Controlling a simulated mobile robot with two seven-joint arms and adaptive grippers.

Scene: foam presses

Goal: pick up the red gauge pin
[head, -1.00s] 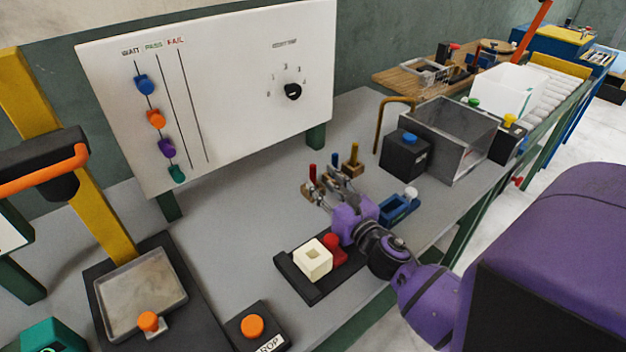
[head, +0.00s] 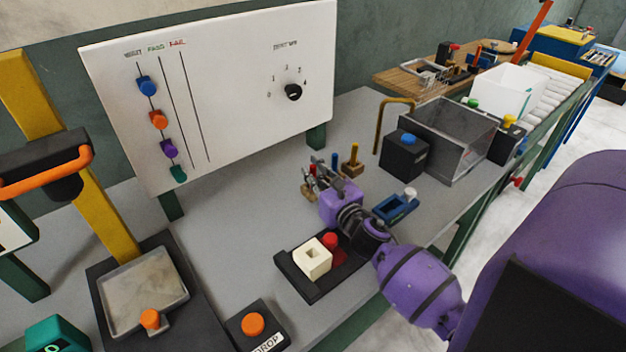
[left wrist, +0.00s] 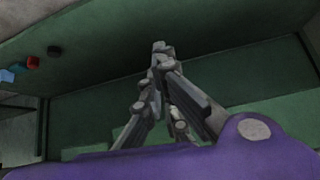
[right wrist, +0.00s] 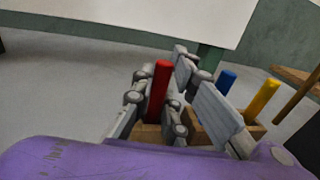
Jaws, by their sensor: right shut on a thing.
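The red gauge pin (right wrist: 158,92) stands upright between the fingers of my right gripper (right wrist: 168,75), which is shut on it. Its lower end is at a wooden block (right wrist: 147,133); whether it is still seated there is hidden by the fingers. In the head view, the pin's top (head: 312,169) shows small beside my right gripper (head: 322,176). In the left wrist view, my left gripper (left wrist: 160,48) has its fingertips together with nothing seen between them. It is not visible in the head view.
A blue pin (right wrist: 227,82) and a yellow pin (right wrist: 262,102) stand in wooden blocks close to the right. A black tray (head: 318,290) with a cream block (head: 312,262) lies in front. A blue holder (head: 396,208) is nearby. The bench's middle is clear.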

